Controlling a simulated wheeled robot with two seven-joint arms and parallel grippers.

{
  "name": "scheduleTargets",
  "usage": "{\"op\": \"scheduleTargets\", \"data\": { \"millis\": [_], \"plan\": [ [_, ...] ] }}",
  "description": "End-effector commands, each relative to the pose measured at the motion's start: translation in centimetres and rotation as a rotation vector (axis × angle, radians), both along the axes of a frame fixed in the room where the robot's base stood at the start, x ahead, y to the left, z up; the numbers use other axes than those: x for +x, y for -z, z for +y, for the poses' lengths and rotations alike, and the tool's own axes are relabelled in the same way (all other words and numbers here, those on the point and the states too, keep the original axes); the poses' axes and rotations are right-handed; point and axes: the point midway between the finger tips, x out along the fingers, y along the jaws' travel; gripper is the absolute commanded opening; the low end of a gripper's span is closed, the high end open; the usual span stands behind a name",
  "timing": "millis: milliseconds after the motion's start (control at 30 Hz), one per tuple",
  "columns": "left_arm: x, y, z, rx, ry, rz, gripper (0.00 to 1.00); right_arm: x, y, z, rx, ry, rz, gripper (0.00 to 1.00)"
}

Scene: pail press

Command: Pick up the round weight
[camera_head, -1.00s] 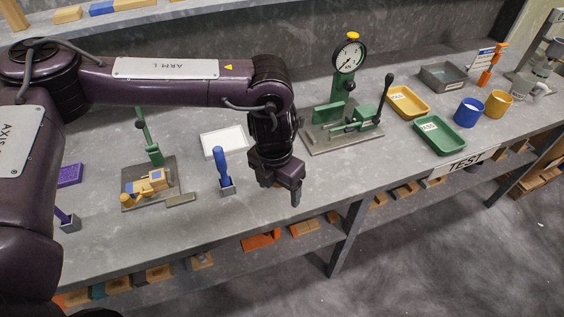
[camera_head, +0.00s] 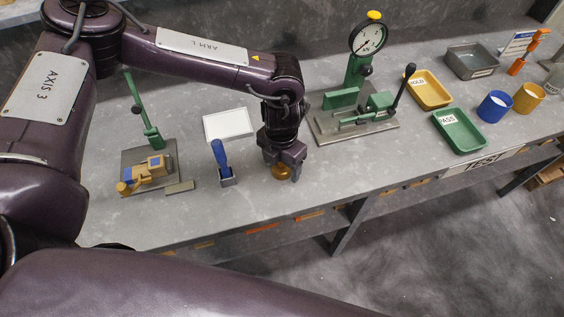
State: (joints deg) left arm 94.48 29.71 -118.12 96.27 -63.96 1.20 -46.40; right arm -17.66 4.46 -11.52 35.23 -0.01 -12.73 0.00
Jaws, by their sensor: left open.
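The round weight (camera_head: 281,172) is a small brass-coloured piece standing on the grey bench, left of the green press. Its upper part is hidden by my left gripper. My left gripper (camera_head: 282,164) points down over it, open, with its fingertips to either side of the weight's top. I cannot tell whether the fingers touch it. My right gripper is out of view.
The green press with a dial (camera_head: 362,105) stands just right of the gripper. A blue-handled tool in a holder (camera_head: 222,165) and a white plate (camera_head: 228,124) are to the left. A yellow tray (camera_head: 430,90) and a green tray (camera_head: 459,132) lie further right.

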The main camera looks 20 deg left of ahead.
Motion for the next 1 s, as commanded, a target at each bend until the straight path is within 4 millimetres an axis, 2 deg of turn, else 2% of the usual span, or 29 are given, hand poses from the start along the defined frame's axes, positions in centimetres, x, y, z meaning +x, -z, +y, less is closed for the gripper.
{"op": "scheduleTargets", "data": {
  "millis": [100,267,600,800,1000],
  "plan": [
    [0.1,0.4,0.0,0.0,0.0,-0.001,0.72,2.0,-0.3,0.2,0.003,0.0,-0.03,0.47],
    [0.1,0.4,0.0,-0.001,0.0,-0.002,0.72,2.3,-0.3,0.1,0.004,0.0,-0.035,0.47],
    [0.1,0.4,0.0,-0.001,0.0,-0.002,0.28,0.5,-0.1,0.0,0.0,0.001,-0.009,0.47],
    [0.0,0.4,0.0,-0.001,0.0,-0.002,0.02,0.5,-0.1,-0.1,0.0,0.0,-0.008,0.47],
    [0.1,0.3,0.0,-0.002,0.0,-0.004,0.0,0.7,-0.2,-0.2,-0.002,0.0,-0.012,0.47]
  ]
}}
